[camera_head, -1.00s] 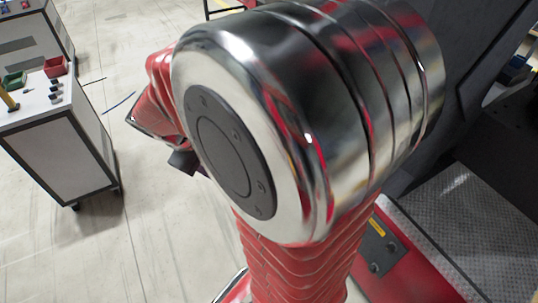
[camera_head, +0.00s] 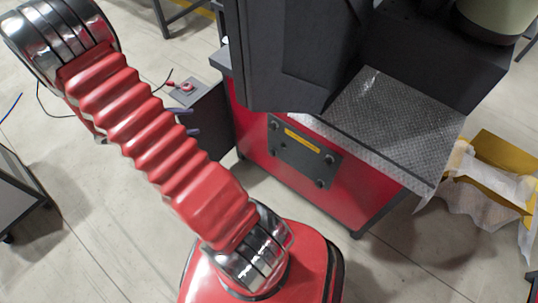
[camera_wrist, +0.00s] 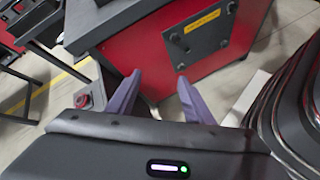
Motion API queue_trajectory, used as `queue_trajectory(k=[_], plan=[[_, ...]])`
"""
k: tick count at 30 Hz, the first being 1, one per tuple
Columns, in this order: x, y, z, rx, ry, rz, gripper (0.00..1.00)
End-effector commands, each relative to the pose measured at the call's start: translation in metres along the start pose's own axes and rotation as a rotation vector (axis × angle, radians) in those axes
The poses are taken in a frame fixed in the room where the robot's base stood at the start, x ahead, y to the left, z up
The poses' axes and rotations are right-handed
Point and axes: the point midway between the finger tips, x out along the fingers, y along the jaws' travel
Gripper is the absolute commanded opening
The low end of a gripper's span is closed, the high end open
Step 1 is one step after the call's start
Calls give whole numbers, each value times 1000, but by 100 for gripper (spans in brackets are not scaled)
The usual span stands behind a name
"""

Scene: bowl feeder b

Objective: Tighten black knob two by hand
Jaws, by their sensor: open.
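The red cabinet (camera_head: 345,185) carries a dark plate (camera_head: 303,150) with a yellow label and several black knobs near its corners. One knob (camera_head: 328,160) is at the right side and another (camera_head: 320,183) is below it. In the wrist view the plate (camera_wrist: 200,32) is ahead, with one knob (camera_wrist: 223,43) at its lower right and one (camera_wrist: 174,36) on its left. I cannot tell which is knob two. My gripper (camera_wrist: 158,77) is open and empty, its purple fingers apart and short of the plate. In the head view its fingertips (camera_head: 187,121) show left of the cabinet, mostly behind my arm.
A small grey box with a red button (camera_head: 187,87) stands left of the cabinet, close to my gripper. A metal tread-plate top (camera_head: 400,115) covers the cabinet. A yellow box with white wrapping (camera_head: 500,165) lies at right. The floor in front is clear.

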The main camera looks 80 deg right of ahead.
Motion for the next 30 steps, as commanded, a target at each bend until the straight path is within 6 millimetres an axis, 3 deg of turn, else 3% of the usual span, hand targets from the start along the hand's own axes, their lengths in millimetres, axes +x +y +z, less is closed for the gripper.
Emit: queue_trajectory(k=[10, 17, 30], plan=[[90, -11, -34, -185, -122, 44, 47], [149, -29, -56, -313, -179, 71, 47], [259, -94, -98, -563, -237, 117, 47]])
